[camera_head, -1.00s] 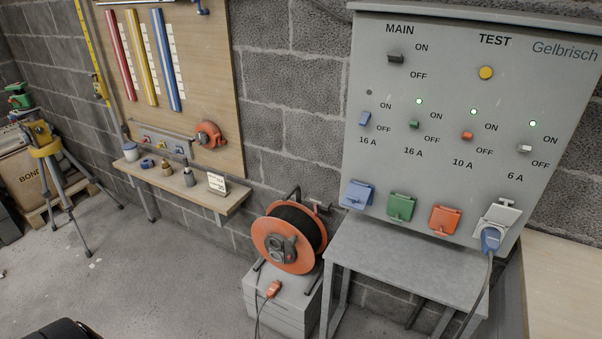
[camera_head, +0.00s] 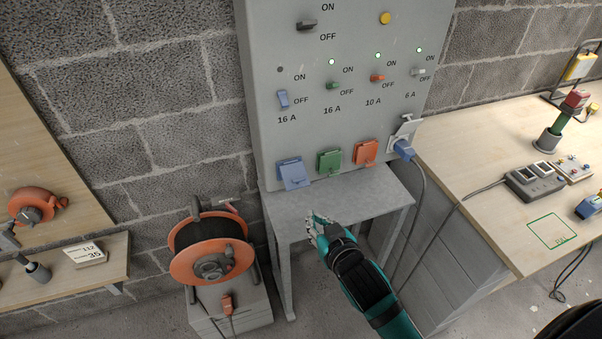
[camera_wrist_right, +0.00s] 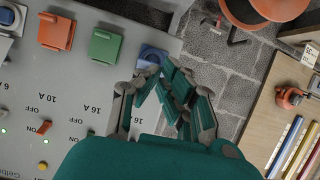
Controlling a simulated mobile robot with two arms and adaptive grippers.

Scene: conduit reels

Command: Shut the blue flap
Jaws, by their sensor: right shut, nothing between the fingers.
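The blue flap (camera_head: 293,174) is on the lower left of the grey panel, below the leftmost 16 A switch. It reaches lower and tilts out more than the covers beside it; how far it stands open is hard to tell. In the right wrist view the blue socket (camera_wrist_right: 150,57) shows a round ring, partly hidden by my fingers. My right gripper (camera_head: 318,225) is shut and empty, in front of the grey table, below and right of the flap and apart from it. It also shows in the right wrist view (camera_wrist_right: 165,78). My left gripper is not in view.
A green cover (camera_head: 329,161) and an orange cover (camera_head: 366,152) sit right of the flap. A blue plug (camera_head: 403,149) with a cable is in the far-right socket. The grey table (camera_head: 345,197) is below. An orange cable reel (camera_head: 211,262) stands left; a wooden bench (camera_head: 480,165) stands right.

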